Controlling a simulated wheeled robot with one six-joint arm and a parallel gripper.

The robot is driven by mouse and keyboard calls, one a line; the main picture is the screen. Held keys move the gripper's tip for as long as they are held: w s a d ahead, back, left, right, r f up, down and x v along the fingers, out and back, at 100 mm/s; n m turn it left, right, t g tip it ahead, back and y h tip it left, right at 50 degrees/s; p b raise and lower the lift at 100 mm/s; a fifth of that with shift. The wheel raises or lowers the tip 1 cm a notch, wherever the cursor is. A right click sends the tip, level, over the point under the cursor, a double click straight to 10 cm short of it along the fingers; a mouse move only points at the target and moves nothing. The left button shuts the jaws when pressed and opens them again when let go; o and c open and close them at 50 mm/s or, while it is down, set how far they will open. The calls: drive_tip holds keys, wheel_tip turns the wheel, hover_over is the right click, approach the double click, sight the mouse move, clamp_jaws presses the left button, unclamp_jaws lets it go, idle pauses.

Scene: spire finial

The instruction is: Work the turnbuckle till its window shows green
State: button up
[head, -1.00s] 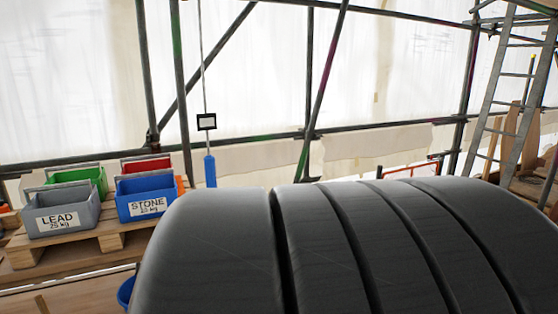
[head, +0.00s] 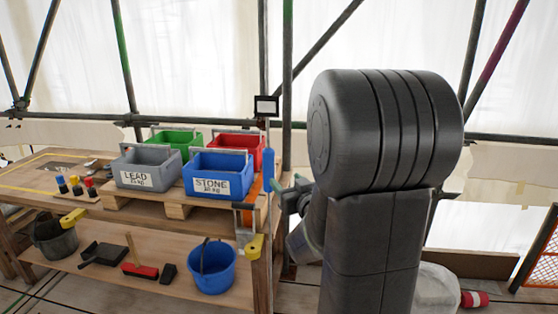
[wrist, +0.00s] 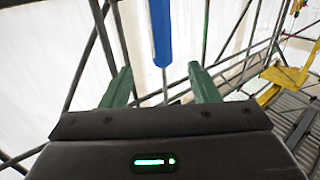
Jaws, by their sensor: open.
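A slim blue body (head: 269,170), which looks like the turnbuckle, hangs upright at the right of the crates in the head view. A black-framed panel (head: 266,106) with a pale face sits above it; I see no green on it. In the wrist view the blue body (wrist: 160,30) comes down from the top edge and tapers to a thin rod between my fingers' directions. My gripper (wrist: 162,85) is open and empty, its two green fingers apart, with the blue body beyond them. In the head view my gripper (head: 290,197) is partly hidden by my arm, just right of the blue body.
A workbench holds a pallet (head: 150,203) with a grey LEAD crate (head: 147,177), a blue STONE crate (head: 219,186), a green crate (head: 178,141) and a red crate (head: 240,143). Buckets and brushes lie on the lower shelf. Scaffold poles (head: 287,80) stand close behind the blue body.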

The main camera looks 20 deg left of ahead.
sight(272, 166)
drive_tip(key=p+x, duration=0.3)
drive_tip(key=x, duration=1)
drive_tip(key=shift+w+a, duration=0.1)
drive_tip(key=shift+a, duration=0.15)
drive_tip(key=c, duration=1)
drive_tip(key=shift+o, duration=0.2)
drive_tip(key=shift+n+g+y, duration=0.4)
